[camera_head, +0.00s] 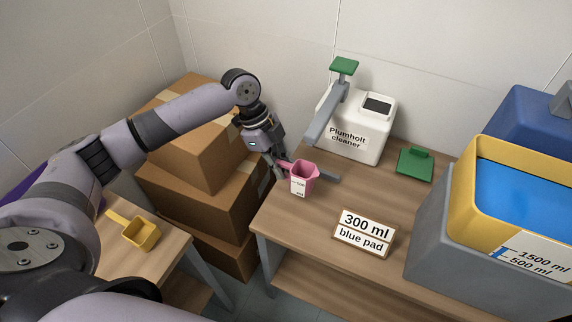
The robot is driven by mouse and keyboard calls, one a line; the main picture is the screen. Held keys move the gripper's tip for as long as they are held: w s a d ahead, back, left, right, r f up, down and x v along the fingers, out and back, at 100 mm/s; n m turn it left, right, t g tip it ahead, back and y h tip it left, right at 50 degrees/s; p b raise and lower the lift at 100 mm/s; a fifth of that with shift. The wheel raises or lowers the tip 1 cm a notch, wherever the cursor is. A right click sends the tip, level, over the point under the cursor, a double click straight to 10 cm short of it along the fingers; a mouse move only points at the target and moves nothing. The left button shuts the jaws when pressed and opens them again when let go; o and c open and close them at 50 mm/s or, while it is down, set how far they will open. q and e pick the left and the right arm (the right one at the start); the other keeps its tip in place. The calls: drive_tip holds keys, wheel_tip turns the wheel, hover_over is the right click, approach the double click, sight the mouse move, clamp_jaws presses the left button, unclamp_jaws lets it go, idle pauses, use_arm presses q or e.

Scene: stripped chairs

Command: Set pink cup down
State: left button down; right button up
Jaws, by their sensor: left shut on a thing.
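A pink cup (305,175) with a white label and a handle on its left is at the left end of the wooden table (311,227). My left gripper (281,168) is shut on the cup's handle, from the left. The cup looks upright; I cannot tell whether its base touches the table. My right gripper is not in the view.
A white Plumholt cleaner dispenser (371,141) stands behind the cup, its grey spout reaching forward. A green pad (415,165), a "300 ml blue pad" sign (364,234) and a yellow tub of blue liquid (481,149) lie rightward. Cardboard boxes (198,200) are stacked left.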

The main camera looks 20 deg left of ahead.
sight(286, 167)
use_arm(q)
drive_tip(key=w, duration=0.3)
drive_tip(key=shift+d, duration=0.1)
drive_tip(key=shift+w+f, duration=0.1)
drive_tip(key=shift+f, duration=1.65)
drive_tip(key=shift+f, duration=0.1)
drive_tip(key=c, duration=1.7)
unclamp_jaws()
drive_tip(key=shift+o, duration=0.2)
drive_tip(key=v, duration=1.2)
